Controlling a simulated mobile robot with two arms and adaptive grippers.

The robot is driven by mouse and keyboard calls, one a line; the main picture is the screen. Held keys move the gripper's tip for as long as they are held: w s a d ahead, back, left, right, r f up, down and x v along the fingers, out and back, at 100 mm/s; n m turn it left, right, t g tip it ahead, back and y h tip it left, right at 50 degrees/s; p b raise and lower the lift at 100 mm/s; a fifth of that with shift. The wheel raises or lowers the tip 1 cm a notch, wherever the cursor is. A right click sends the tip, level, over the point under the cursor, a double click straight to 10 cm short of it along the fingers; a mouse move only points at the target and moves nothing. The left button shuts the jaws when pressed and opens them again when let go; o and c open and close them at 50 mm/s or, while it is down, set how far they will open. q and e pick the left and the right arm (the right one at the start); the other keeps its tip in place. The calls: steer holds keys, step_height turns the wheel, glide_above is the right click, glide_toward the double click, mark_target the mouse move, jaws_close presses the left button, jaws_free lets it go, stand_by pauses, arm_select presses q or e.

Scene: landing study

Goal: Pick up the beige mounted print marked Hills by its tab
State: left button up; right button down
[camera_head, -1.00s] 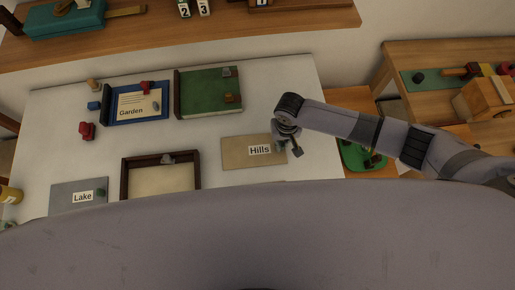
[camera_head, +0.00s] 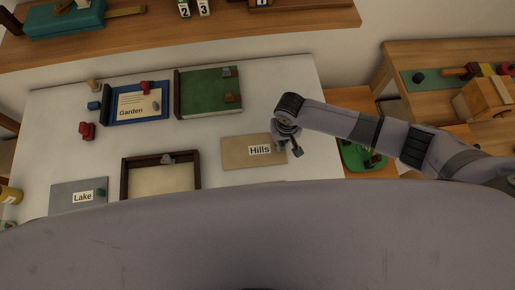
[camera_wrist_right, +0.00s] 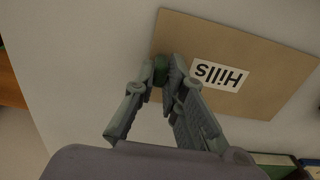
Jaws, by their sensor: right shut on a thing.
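The beige mounted print marked Hills (camera_head: 238,154) lies on the white table, right of the dark frame. It also shows in the right wrist view (camera_wrist_right: 262,48), its label upside down. My right gripper (camera_head: 290,147) is at the print's right edge. In the right wrist view my right gripper (camera_wrist_right: 164,68) is shut on the small dark green tab (camera_wrist_right: 160,72) at the print's edge. The tab is partly hidden between the fingers. I cannot see any clear gap between print and table. My left gripper is not in view.
A wooden side table (camera_head: 420,55) is at the right.

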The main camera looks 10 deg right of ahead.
steer(key=shift+d+p, duration=0.25)
steer(key=shift+p, duration=0.15)
stand_by(0.8)
steer(key=shift+r, duration=0.1)
step_height(320, 180, up, 5)
steer(key=p, duration=0.5)
steer(key=shift+r+p, duration=0.85)
steer(key=shift+r, duration=0.05)
